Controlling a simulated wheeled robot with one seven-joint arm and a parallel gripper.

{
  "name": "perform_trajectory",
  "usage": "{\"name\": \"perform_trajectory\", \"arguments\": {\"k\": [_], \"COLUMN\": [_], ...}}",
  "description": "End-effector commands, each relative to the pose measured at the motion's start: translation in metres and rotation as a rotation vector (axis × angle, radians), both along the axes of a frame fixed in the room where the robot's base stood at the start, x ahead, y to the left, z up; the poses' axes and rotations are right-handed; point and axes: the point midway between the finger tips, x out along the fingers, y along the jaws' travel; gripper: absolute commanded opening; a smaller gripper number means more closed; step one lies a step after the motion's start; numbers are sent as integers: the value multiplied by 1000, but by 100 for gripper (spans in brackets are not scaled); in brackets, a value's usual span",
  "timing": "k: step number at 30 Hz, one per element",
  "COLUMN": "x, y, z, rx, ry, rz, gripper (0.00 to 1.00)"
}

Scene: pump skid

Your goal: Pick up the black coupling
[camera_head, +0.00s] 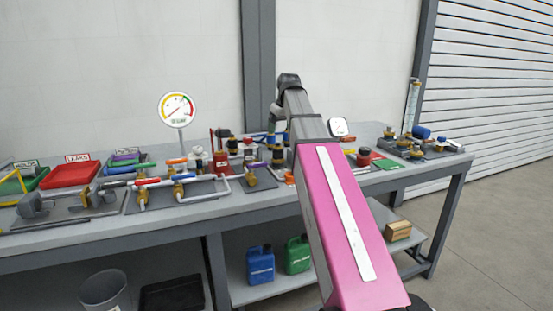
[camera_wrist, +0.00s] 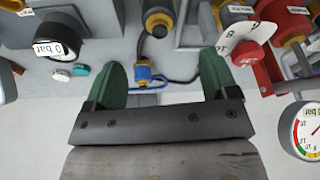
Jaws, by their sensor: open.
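My gripper (camera_wrist: 157,85) is open in the wrist view, with its two green fingertips apart and nothing held between them. A blue and brass fitting (camera_wrist: 143,74) shows in the gap between the fingertips, below them on the bench. A black and brass round part (camera_wrist: 158,20) stands just beyond the gap, at the top of the view. I cannot tell for sure which part is the black coupling. In the head view my pink arm reaches over the bench and hides part of it. My fingertips are not clear there.
A white dial gauge (camera_wrist: 308,131) is at the lower right. On the bench (camera_head: 120,238), a red tray (camera_head: 72,175) and pipework (camera_head: 180,188) lie left of my arm.

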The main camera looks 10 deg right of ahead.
Motion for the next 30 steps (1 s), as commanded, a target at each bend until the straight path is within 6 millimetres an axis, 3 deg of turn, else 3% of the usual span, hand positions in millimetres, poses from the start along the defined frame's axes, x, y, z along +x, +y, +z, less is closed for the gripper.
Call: {"name": "perform_trajectory", "arguments": {"k": [12,22,30], "x": [11,17,26], "y": [5,7,11], "z": [-45,-66,-99], "rx": [0,0,0], "ry": [2,1,1], "rz": [0,0,0], "gripper": [80,80,80]}}
